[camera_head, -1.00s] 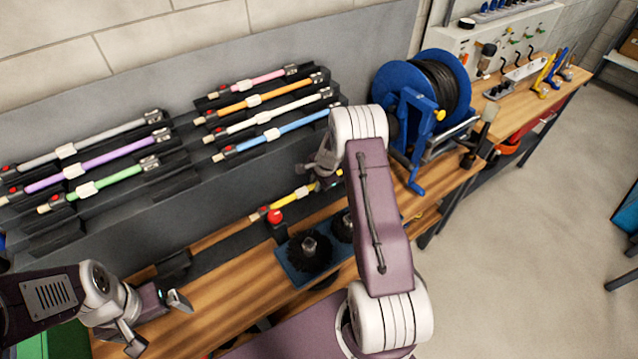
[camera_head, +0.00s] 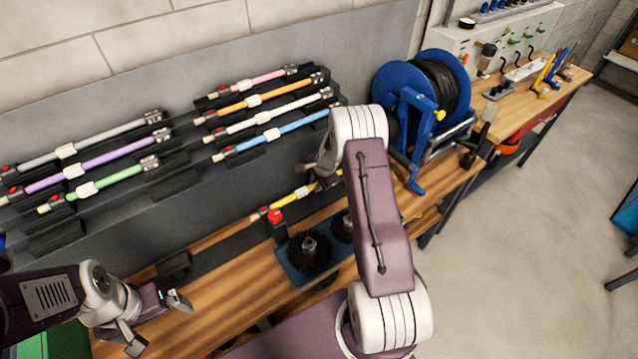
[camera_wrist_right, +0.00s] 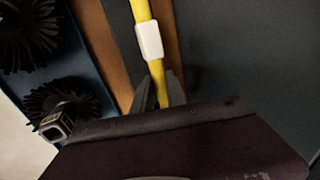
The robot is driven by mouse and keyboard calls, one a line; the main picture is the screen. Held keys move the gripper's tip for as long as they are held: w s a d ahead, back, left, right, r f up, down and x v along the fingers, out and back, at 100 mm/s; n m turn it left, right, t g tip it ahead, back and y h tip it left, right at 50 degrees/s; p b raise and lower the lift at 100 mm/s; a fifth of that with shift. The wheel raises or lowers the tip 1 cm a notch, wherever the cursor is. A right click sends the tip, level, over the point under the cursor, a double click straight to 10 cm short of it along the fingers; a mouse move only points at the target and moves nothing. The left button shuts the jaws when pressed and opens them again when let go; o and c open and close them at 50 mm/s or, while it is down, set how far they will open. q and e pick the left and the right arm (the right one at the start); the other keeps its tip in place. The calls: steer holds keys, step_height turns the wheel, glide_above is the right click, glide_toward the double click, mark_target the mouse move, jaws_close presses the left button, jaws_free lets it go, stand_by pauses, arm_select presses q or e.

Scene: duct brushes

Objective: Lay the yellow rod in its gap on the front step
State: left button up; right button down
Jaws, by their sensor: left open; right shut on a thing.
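The yellow rod (camera_head: 287,199) shows in the head view low along the front step (camera_head: 228,246), a dark ledge above the wooden bench. Its right part is hidden behind my right arm. In the right wrist view the rod (camera_wrist_right: 140,10) runs down between the fingers of my right gripper (camera_wrist_right: 160,88), which is shut on it just below a white collar (camera_wrist_right: 149,40). I cannot tell whether the rod rests on the step or is held just above it. My left gripper (camera_head: 160,318) is open and empty above the bench at the left.
Several coloured rods, such as the green one (camera_head: 120,174) and the blue one (camera_head: 285,130), lie on the upper steps. A blue tray (camera_head: 292,274) with black brushes stands in front of the front step. A blue cable reel (camera_head: 412,110) stands right of the rack.

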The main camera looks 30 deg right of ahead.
stand_by(0.3)
step_height(320, 180, up, 6)
steer(key=p, duration=0.5)
steer(key=shift+r+p, duration=0.1)
steer(key=shift+p, duration=0.2)
